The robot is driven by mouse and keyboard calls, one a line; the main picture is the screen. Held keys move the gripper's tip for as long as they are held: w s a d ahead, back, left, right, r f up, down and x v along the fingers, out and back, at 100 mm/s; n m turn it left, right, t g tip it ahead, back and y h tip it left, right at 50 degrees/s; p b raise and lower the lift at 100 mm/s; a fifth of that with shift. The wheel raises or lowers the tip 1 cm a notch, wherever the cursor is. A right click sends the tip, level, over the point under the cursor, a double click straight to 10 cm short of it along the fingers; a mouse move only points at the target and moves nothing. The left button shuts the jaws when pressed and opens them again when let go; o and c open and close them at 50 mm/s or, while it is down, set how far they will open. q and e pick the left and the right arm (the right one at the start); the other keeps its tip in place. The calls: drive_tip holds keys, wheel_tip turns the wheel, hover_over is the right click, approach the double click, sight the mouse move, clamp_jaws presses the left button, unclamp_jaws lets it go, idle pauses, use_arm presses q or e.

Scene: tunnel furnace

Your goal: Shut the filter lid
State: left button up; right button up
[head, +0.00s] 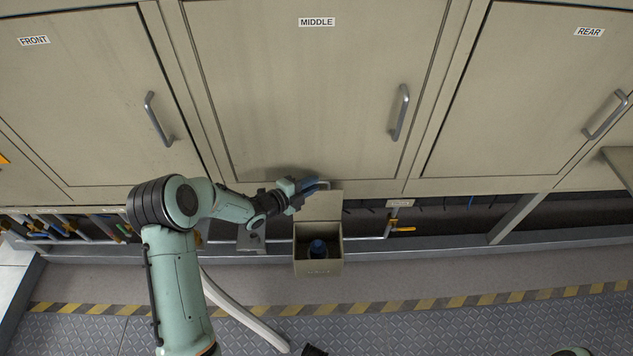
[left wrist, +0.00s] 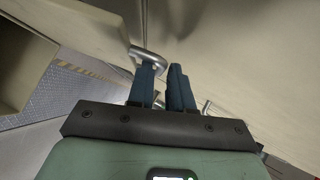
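The filter box (head: 318,268) is a small beige box, low below the middle door, with a dark blue round part (head: 318,248) inside. Its lid (head: 322,206) stands up open at the back of the box. A grey bar handle (head: 323,184) is at the lid's upper edge and also shows in the left wrist view (left wrist: 147,57). My left gripper (head: 308,184) is at this handle. In the left wrist view its blue fingers (left wrist: 164,80) are close together, with the bar running into the narrow gap between them. The gripping faces are partly hidden. My right gripper does not show clearly.
The cabinet doors marked FRONT, MIDDLE (head: 300,90) and REAR are shut behind the box. A pale hose (head: 240,312) lies on the floor at the left. The floor in front is otherwise mostly clear.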

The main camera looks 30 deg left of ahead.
use_arm(q)
drive_tip(key=shift+x, duration=1.3)
clamp_jaws()
